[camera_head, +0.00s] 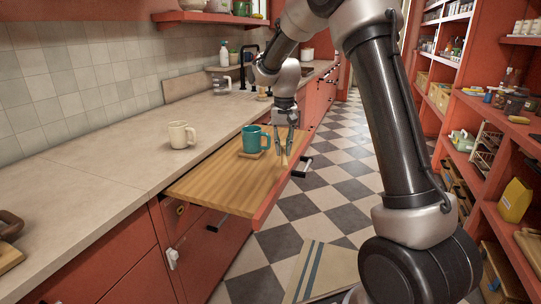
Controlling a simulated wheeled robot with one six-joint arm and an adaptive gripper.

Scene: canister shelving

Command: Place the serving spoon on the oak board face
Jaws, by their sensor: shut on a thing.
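The oak board (222,188) is pulled out from under the counter, its wooden face level and mostly bare. A teal mug (252,139) stands on a small wooden coaster (251,154) near its far end. My gripper (284,158) points down over the board's far right edge, just right of the mug. It is shut on a small pale wooden thing (283,160), apparently the serving spoon. The fingers hide most of it, and I cannot tell whether it touches the board.
A cream mug (181,134) stands on the stone counter (110,165). A black drawer handle (302,167) sticks out right of the board. Red shelves (484,190) with goods line the right side. A striped mat (320,272) lies on the checkered floor.

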